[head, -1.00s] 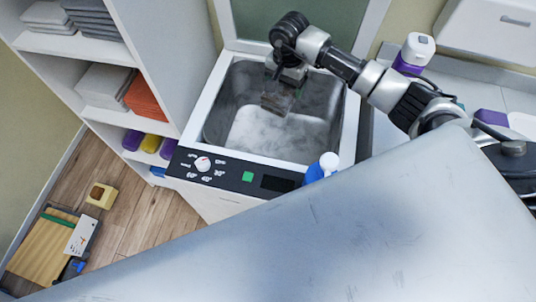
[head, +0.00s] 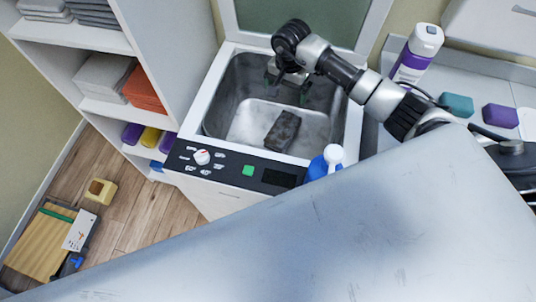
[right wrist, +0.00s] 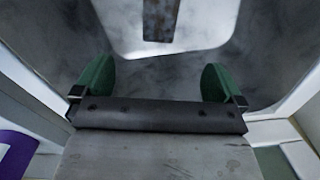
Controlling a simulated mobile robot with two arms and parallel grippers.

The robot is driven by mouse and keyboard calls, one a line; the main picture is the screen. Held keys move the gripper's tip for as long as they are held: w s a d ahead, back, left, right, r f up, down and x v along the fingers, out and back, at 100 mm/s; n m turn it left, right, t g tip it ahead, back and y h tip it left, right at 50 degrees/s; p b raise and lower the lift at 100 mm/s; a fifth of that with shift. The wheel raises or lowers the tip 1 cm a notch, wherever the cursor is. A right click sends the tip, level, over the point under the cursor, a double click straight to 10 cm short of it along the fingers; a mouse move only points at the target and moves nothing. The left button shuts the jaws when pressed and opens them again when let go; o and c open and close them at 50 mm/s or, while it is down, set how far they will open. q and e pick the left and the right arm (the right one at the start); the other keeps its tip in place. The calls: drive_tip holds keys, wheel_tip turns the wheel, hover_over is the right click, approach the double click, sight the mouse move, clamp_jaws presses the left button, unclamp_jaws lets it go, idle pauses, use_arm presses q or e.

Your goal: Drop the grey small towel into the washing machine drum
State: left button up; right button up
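The grey small towel (head: 283,131) is a dark grey, folded, oblong piece. It lies inside the washing machine drum (head: 219,107), a metal tub open at the top, and looks to be on the drum's pale floor. The towel also shows at the top edge of the right wrist view (right wrist: 160,20), cut off by the frame. My right gripper (head: 287,88) is over the drum opening, above and apart from the towel. Its two green fingers are spread with nothing between them in the right wrist view (right wrist: 156,82). My left gripper is in neither view.
The control panel (head: 225,169) runs along the machine's front rim. A blue bottle with a white cap (head: 325,163) stands at its right corner. A purple-and-white bottle (head: 415,58) stands on the counter at right. Shelves with folded towels (head: 100,76) stand at left.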

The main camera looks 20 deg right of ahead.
wheel_tip(320, 180, up, 11)
drive_tip(key=b, duration=0.1)
drive_tip(key=shift+b, duration=0.4)
drive_tip(key=shift+f, duration=0.15)
idle(0.4)
